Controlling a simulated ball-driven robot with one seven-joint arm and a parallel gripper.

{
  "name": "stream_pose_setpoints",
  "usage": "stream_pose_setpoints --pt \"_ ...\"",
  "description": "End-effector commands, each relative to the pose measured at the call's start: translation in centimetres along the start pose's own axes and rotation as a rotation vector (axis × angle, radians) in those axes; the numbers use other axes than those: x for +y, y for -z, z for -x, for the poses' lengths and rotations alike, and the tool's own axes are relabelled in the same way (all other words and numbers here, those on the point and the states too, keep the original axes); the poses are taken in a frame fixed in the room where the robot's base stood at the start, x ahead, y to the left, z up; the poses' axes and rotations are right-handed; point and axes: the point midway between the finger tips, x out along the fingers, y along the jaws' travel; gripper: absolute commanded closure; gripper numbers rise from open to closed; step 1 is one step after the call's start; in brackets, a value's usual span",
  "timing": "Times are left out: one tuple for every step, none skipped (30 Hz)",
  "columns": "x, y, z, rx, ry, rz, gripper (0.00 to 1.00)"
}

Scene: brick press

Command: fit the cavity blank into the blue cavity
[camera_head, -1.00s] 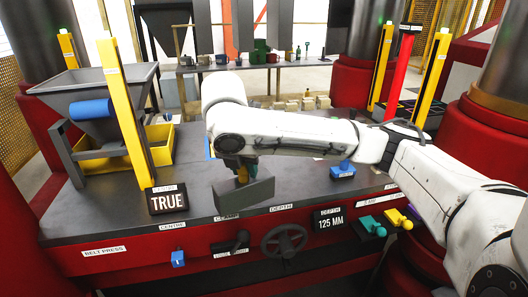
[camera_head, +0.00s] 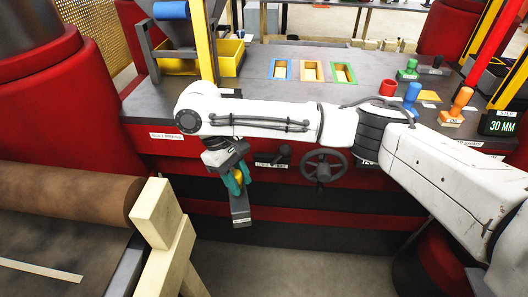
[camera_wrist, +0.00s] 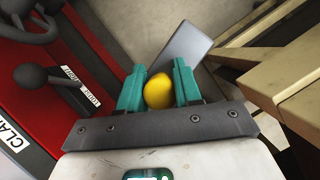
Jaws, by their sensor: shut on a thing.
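My gripper (camera_head: 238,178) has teal fingers shut on the yellow knob of the cavity blank, a dark grey block (camera_head: 241,213). The block hangs below the fingers in front of the press's red front, seen narrow end-on. In the wrist view my gripper (camera_wrist: 159,90) has the yellow knob between its fingers, and the grey blank (camera_wrist: 186,52) shows beyond them, tilted in the picture. The blue cavity (camera_head: 272,69) is a blue-framed opening in the grey press table, behind and above my arm in the head view. It is apart from the blank.
An orange-framed (camera_head: 303,71) and a green-framed opening (camera_head: 332,73) lie right of the blue one. A wooden post (camera_head: 165,235) and a brown roller (camera_head: 60,195) stand at lower left. A handwheel (camera_head: 323,166) and a lever (camera_head: 281,155) project from the press front.

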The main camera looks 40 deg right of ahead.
Motion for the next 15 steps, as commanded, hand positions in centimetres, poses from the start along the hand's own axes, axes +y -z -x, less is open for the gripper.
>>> stream_pose_setpoints --pt "-1.1 0.9 -1.1 0.002 0.03 -0.071 1.0" --pt "-1.8 1.2 -1.6 0.001 0.049 -0.116 1.0" --pt "-2.7 1.7 -2.3 0.001 0.073 -0.174 1.0" --pt "-3.3 2.0 -2.7 0.002 0.09 -0.215 1.0" --pt "-3.8 2.3 -3.1 0.002 0.106 -0.252 1.0" --pt "-4.5 2.6 -3.7 0.002 0.124 -0.298 1.0" --pt "-5.0 2.8 -4.0 0.003 0.137 -0.329 1.0" --pt "-5.4 3.0 -4.3 0.003 0.148 -0.358 1.0" --pt "-5.9 3.2 -4.6 0.004 0.161 -0.39 1.0" --pt "-6.2 3.3 -4.8 0.004 0.169 -0.41 1.0" --pt "-6.5 3.4 -5.0 0.003 0.176 -0.427 1.0" --pt "-6.8 3.5 -5.2 0.004 0.184 -0.446 1.0" --pt "-6.9 3.5 -5.2 0.005 0.188 -0.454 1.0" --pt "-7.0 3.6 -5.3 0.005 0.19 -0.461 1.0" --pt "-7.2 3.6 -5.3 0.005 0.192 -0.466 1.0"
